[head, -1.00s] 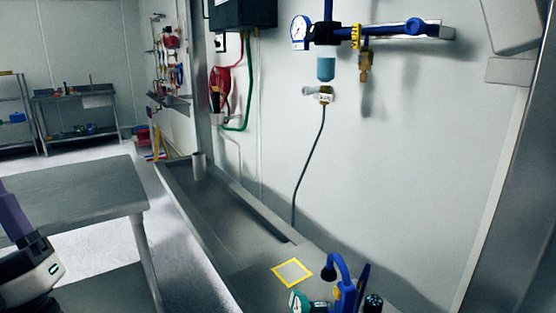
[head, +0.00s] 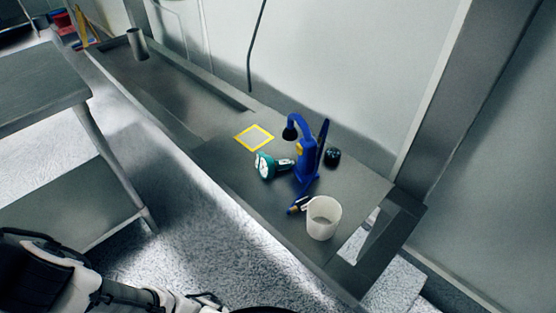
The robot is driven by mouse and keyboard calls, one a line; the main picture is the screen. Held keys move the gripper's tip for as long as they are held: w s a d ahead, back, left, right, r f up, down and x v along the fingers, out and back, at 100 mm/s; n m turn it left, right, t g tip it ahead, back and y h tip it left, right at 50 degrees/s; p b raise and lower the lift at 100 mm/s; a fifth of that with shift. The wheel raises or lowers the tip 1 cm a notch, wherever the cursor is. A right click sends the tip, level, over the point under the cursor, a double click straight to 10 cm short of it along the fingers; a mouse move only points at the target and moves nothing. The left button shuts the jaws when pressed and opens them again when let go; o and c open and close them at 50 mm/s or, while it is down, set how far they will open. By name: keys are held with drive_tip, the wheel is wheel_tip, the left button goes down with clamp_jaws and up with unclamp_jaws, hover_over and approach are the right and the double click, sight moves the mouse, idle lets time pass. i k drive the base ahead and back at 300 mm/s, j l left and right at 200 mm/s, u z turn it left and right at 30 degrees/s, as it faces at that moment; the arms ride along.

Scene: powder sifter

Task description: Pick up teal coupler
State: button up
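The teal coupler (head: 266,166) appears to be the teal piece with a round whitish face, lying on its side on the grey metal bench. Its narrower end points right, close to the blue lamp-like device (head: 306,160); I cannot tell if they touch. White and black links of my arm show along the bottom left edge, well short of the bench. My gripper's fingers cannot be made out in the head view, and nothing covers the teal piece.
On the bench (head: 225,155) lie a yellow-framed square (head: 254,137), a small dark round item (head: 332,156), a blue pen-like item (head: 298,206) and a white cup (head: 323,218). A grey table (head: 45,95) stands at left. The bench's left stretch is mostly clear.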

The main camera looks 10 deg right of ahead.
sight(284, 164)
drive_tip(key=i+j+z, duration=0.2)
drive_tip(key=j, duration=0.55)
drive_tip(key=i+j+z, duration=0.15)
drive_tip(key=j, duration=0.6)
drive_tip(key=i+j+z, duration=0.2)
drive_tip(key=j, duration=0.6)
drive_tip(key=j+z, duration=0.15)
drive_tip(key=j, duration=0.65)
